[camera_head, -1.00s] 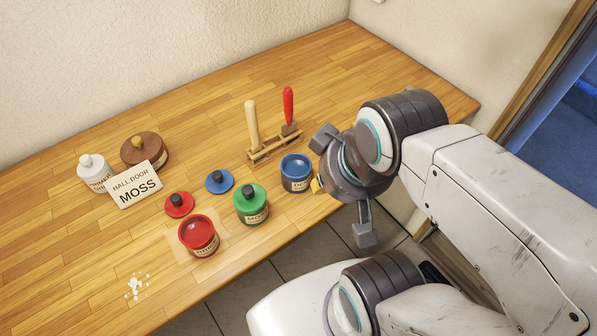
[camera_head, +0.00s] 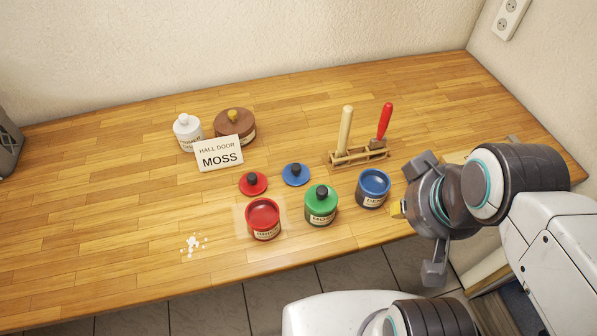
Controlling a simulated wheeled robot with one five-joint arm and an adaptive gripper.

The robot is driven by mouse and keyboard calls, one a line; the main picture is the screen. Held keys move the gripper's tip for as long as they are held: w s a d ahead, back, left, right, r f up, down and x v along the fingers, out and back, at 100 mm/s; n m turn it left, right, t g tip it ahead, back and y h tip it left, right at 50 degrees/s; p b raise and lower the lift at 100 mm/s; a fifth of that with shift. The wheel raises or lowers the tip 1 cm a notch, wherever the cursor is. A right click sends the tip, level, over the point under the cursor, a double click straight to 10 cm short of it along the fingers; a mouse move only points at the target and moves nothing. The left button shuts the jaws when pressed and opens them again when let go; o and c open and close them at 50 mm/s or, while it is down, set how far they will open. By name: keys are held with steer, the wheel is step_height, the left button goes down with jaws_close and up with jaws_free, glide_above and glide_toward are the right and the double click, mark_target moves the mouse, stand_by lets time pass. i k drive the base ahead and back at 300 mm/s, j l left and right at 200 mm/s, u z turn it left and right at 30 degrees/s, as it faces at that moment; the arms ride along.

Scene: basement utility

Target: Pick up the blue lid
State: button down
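The blue lid (camera_head: 295,174) lies flat on the wooden table, its dark knob facing up. The open blue paint pot (camera_head: 373,188) stands to its right, and the red lid (camera_head: 253,183) lies just to its left. My gripper (camera_head: 416,220) is at the right, beside the blue pot and over the table's front edge. Its two fingers are spread wide apart, one up and one down, with nothing visible between them. It is well apart from the blue lid.
The green-lidded pot (camera_head: 321,205) and open red pot (camera_head: 263,219) stand in front of the lids. A brush rack (camera_head: 359,159) holds two upright handles behind the blue pot. White bits (camera_head: 193,244) lie front left.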

mark_target(296, 174)
steer(key=j+u, duration=0.15)
steer(key=u, duration=0.3)
steer(key=j+u, duration=0.2)
steer(key=u, duration=0.25)
steer(key=i+j+u, duration=0.1)
steer(key=u, duration=0.4)
steer(key=i+j+u, duration=0.1)
steer(key=u, duration=0.35)
steer(key=i+j+u, duration=0.1)
steer(key=u, duration=0.35)
steer(key=i+u, duration=0.1)
steer(key=u, duration=0.35)
